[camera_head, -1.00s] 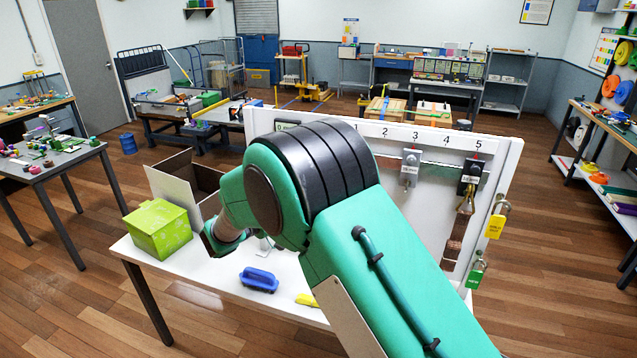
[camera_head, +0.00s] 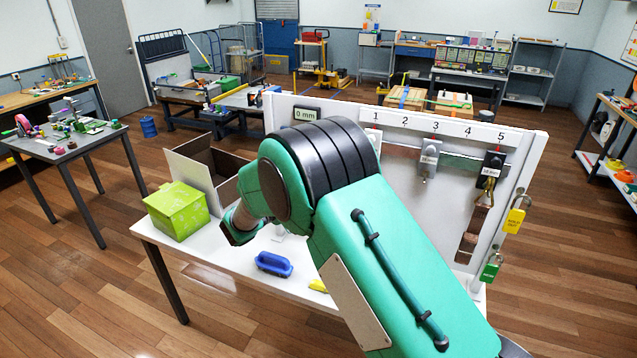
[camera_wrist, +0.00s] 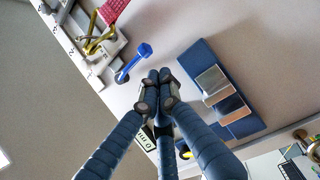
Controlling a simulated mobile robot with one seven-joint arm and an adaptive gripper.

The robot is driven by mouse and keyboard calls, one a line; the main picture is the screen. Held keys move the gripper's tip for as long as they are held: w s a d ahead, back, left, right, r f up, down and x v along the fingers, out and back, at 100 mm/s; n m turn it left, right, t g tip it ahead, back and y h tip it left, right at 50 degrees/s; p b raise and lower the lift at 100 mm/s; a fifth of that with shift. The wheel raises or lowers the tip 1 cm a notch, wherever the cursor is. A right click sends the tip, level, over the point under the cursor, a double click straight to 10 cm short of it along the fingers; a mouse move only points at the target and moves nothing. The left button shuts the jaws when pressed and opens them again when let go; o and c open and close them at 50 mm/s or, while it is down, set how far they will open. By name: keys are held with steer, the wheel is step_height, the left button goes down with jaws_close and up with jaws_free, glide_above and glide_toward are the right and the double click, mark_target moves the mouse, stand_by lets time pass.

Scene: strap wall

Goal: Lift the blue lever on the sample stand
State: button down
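A small gap shows between the fingertips and the lever. A blue strap piece (camera_wrist: 238,118) with metal plates lies right of the fingertips. In the head view my arm hides the lever and the gripper's fingertips. The white board (camera_head: 400,160) stands upright on the table, with a 0 mm display (camera_head: 305,114).
On the table are a green box (camera_head: 177,211), an open carton (camera_head: 208,165), a blue handled block (camera_head: 273,264) and a yellow piece (camera_head: 318,286). Hooks and clasps hang on the board's right, with yellow (camera_head: 514,220) and green (camera_head: 490,268) tags at its edge.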

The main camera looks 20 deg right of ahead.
steer(key=x, duration=0.8)
steer(key=shift+d+b, duration=0.35)
steer(key=shift+b, duration=0.05)
steer(key=shift+a, duration=0.1)
steer(key=shift+s+a+r+y+p, duration=0.15)
steer(key=shift+s+a+y+p, duration=0.05)
steer(key=shift+y+p, duration=0.25)
steer(key=s+a+r+n+g+y+p, duration=0.2)
steer(key=r+p, duration=0.4)
steer(key=p, duration=0.4)
steer(key=s+a+r+n+g+y+p, duration=0.1)
steer(key=r+g+y+p, duration=0.3)
steer(key=p, duration=0.5)
steer(key=shift+s+a+r+n+y+p, duration=0.4)
steer(key=shift+s+a+r+y, duration=0.45)
steer(key=shift+r+y, duration=0.5)
steer(key=shift+r, duration=0.1)
